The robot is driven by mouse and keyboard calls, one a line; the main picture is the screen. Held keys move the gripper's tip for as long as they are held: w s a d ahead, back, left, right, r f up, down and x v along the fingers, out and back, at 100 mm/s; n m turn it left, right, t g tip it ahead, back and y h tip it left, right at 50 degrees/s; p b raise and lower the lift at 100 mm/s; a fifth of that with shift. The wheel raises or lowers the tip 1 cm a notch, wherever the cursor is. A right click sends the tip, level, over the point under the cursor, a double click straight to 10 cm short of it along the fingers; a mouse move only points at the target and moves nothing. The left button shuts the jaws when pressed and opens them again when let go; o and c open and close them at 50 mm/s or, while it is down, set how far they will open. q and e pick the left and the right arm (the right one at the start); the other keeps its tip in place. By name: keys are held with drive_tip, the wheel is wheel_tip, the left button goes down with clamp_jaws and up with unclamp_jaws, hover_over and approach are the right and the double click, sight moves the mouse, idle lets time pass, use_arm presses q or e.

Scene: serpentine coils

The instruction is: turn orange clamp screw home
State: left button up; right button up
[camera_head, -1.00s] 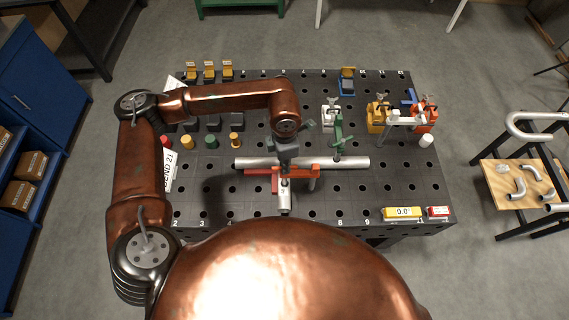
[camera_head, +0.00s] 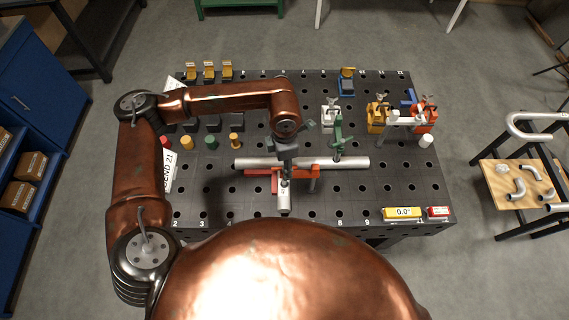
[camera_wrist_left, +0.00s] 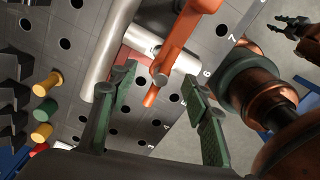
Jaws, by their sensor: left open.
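The orange clamp (camera_head: 311,172) stands at the middle of the black table, across the silver tube. In the left wrist view its orange bar (camera_wrist_left: 186,38) comes down from the top, with a round grey end (camera_wrist_left: 160,80) near its lower tip that may be the screw. My left gripper (camera_wrist_left: 160,92) is open, with a green-padded finger on each side of this end and no visible contact. In the head view my left gripper (camera_head: 286,160) is over the clamp and partly hides it. A dark gripper, likely my right (camera_wrist_left: 298,30), shows at the top right of the wrist view.
The silver tube (camera_head: 350,162) lies across the table, with a green clamp (camera_head: 338,135) behind it. White (camera_head: 330,115), yellow (camera_head: 377,115) and red-orange (camera_head: 428,112) fixtures stand at the back right. Coloured pegs (camera_head: 211,142) stand at the left.

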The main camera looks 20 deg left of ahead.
use_arm(q)
drive_tip(key=shift+r, duration=0.2)
wheel_tip(320, 180, up, 12)
drive_tip(key=shift+f, duration=0.15)
drive_tip(key=shift+c, duration=0.4)
drive_tip(key=shift+f, duration=0.3)
drive_tip(key=shift+c, duration=0.9)
wheel_tip(320, 180, down, 3)
drive_tip(key=p, duration=0.2)
drive_tip(key=shift+f+n+p, duration=0.1)
drive_tip(key=shift+n+p, duration=0.2)
drive_tip(key=shift+n, duration=0.1)
drive_tip(key=shift+c, duration=0.5)
wheel_tip(320, 180, down, 7)
drive_tip(key=shift+r+p, duration=0.1)
drive_tip(key=shift+p, duration=0.5)
drive_tip(key=shift+f, duration=0.65)
drive_tip(key=shift+c, duration=0.7)
